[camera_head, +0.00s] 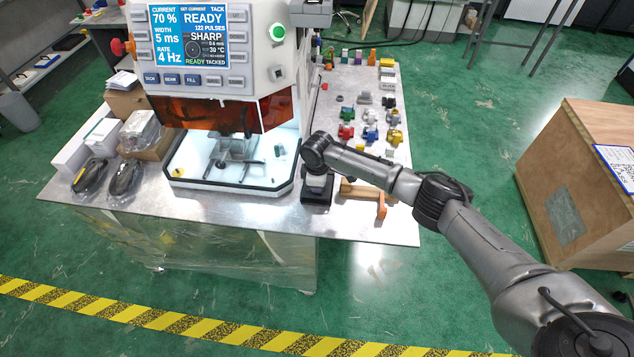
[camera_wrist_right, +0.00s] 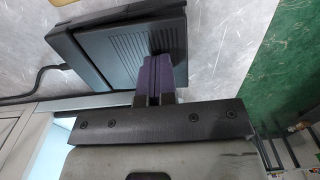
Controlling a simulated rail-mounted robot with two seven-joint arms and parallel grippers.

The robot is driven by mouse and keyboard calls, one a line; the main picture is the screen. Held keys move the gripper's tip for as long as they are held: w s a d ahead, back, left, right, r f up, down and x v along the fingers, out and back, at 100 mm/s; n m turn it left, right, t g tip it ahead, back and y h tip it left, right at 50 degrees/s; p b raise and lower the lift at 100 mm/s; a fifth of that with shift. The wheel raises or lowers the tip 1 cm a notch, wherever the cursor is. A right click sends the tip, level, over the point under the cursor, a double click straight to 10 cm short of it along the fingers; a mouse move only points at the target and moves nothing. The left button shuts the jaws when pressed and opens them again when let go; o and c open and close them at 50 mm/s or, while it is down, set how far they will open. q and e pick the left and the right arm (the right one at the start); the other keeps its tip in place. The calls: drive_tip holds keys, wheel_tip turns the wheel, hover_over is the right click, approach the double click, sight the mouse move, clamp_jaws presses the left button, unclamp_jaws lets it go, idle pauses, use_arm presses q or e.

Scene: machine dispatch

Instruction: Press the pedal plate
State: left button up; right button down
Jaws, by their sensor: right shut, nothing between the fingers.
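The pedal is a black box with a ribbed pedal plate (camera_wrist_right: 125,45), in the upper middle of the right wrist view. In the head view the black pedal (camera_head: 316,198) sits on the metal table, right of the machine's lit bay, partly covered by my right wrist. My right gripper (camera_wrist_right: 157,68) is shut and empty, its purple fingers together. The fingertips overlap the right part of the ribbed plate in the wrist view; I cannot tell whether they touch it. In the head view my right gripper (camera_head: 316,181) points down over the pedal. My left gripper is not in view.
The machine (camera_head: 230,60) with its screen reading READY stands left of the pedal. A wooden piece with an orange end (camera_head: 381,206) lies close on the pedal's right. Several small coloured parts (camera_head: 370,132) stand behind. A black cable (camera_wrist_right: 30,98) runs left from the pedal.

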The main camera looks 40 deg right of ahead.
wheel_tip(320, 180, up, 3)
drive_tip(key=shift+r+p, duration=0.15)
drive_tip(key=shift+p, duration=0.65)
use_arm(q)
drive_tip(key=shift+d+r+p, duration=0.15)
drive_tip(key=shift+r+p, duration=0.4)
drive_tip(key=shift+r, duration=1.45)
use_arm(e)
wheel_tip(320, 180, up, 9)
drive_tip(key=shift+s+a, duration=0.2)
drive_tip(key=shift+a, duration=0.05)
use_arm(q)
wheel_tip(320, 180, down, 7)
drive_tip(key=b, duration=0.7)
use_arm(e)
drive_tip(key=shift+w+d+r+g+y, duration=0.4)
drive_tip(key=shift+w+d+r, duration=0.2)
drive_tip(key=shift+w+r, duration=0.25)
